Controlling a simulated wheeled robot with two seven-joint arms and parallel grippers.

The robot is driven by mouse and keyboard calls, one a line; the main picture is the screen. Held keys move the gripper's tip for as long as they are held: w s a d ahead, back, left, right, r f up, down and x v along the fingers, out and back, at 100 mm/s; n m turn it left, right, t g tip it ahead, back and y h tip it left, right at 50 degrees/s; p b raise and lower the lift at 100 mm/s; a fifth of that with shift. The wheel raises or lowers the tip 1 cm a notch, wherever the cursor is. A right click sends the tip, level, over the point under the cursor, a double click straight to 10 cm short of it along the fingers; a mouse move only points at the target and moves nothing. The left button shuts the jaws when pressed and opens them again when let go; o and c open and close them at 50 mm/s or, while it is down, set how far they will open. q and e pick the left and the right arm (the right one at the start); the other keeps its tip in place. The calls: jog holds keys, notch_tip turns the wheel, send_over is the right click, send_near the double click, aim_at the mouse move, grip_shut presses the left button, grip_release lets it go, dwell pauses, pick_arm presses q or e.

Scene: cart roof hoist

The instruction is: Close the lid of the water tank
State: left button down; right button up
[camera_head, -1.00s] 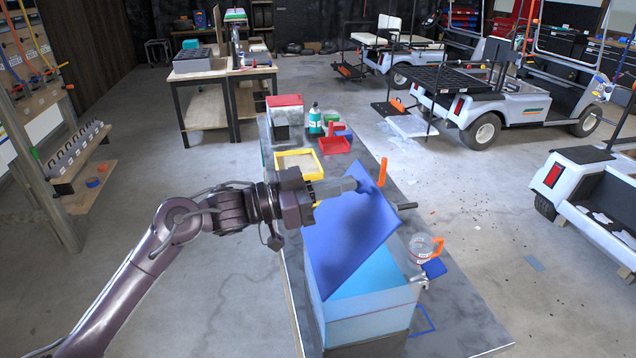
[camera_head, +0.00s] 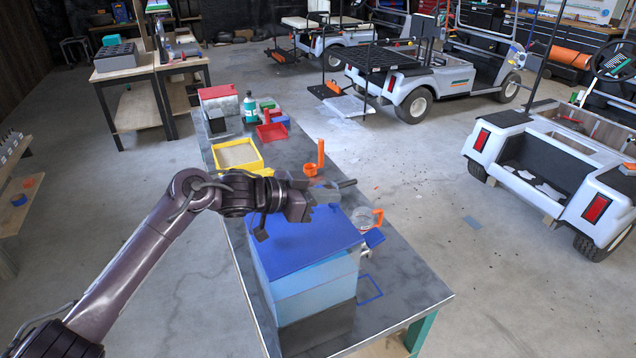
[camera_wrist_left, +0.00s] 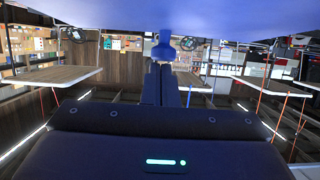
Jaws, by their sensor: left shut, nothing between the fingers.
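The water tank (camera_head: 312,290) is a light blue box on a dark base, standing on the grey bench. Its dark blue lid (camera_head: 310,243) lies across the top and looks about level; I cannot tell whether its far edge is fully seated. My left gripper (camera_head: 333,193) is at the lid's far edge, just above it, with its grey fingers shut and empty. In the left wrist view, which appears upside down, the lid (camera_wrist_left: 160,12) fills the top, close to the fingers. A small blue piece (camera_wrist_left: 164,46) shows at the fingertips. My right gripper is not in view.
On the bench behind stand a yellow tray (camera_head: 238,155), a red bin (camera_head: 271,132) and a green bottle (camera_head: 249,107). An orange upright piece (camera_head: 320,153) and a clear jug with an orange handle (camera_head: 366,220) are near the tank. The bench's front right is mostly clear.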

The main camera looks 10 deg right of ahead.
pick_arm(q)
jog(key=shift+w+d+f+y, duration=0.1)
jog(key=shift+d+f+y, duration=0.2)
jog(key=shift+f+y, duration=0.35)
jog(key=shift+f, duration=0.15)
